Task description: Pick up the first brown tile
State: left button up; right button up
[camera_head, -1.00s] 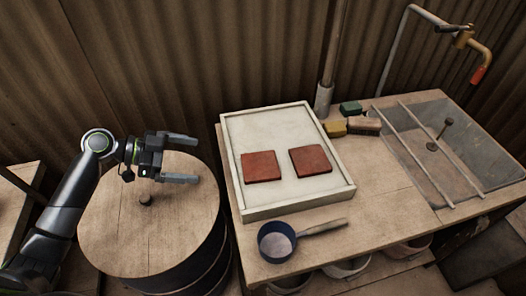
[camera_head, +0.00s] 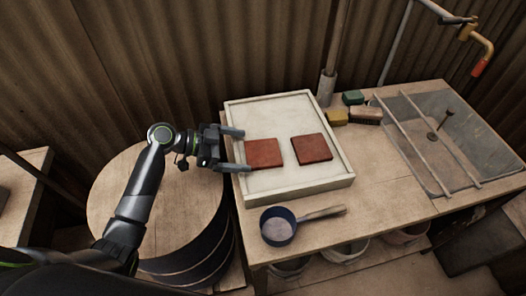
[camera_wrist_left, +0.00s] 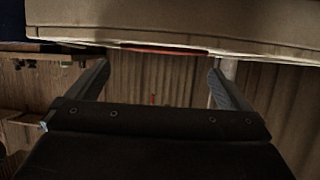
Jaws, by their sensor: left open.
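Two brown tiles lie flat and apart in a pale shallow tray (camera_head: 290,187) on the workbench: the left tile (camera_head: 265,154) and the right tile (camera_head: 312,149). My left gripper (camera_head: 241,151) is open at the tray's left edge, its fingers pointing right towards the left tile. Nothing is between the fingers. In the left wrist view the two fingers (camera_wrist_left: 158,80) stand wide apart, and a thin reddish tile edge (camera_wrist_left: 165,50) shows above them beside the pale tray side (camera_wrist_left: 270,52). My right gripper is not in view.
A blue pan (camera_head: 277,229) with a wooden handle stands in front of the tray. Sponges (camera_head: 337,117) and a brush (camera_head: 367,115) lie behind its right corner. A sink (camera_head: 440,135) with bars is at the right. A round barrel top (camera_head: 120,195) is below my left arm.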

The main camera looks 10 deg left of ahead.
aim_at(262, 152)
pick_arm(q)
jog(key=p+x, duration=0.1)
jog(key=x, duration=0.4)
jog(key=shift+w+f, duration=0.15)
jog(key=c, duration=0.9)
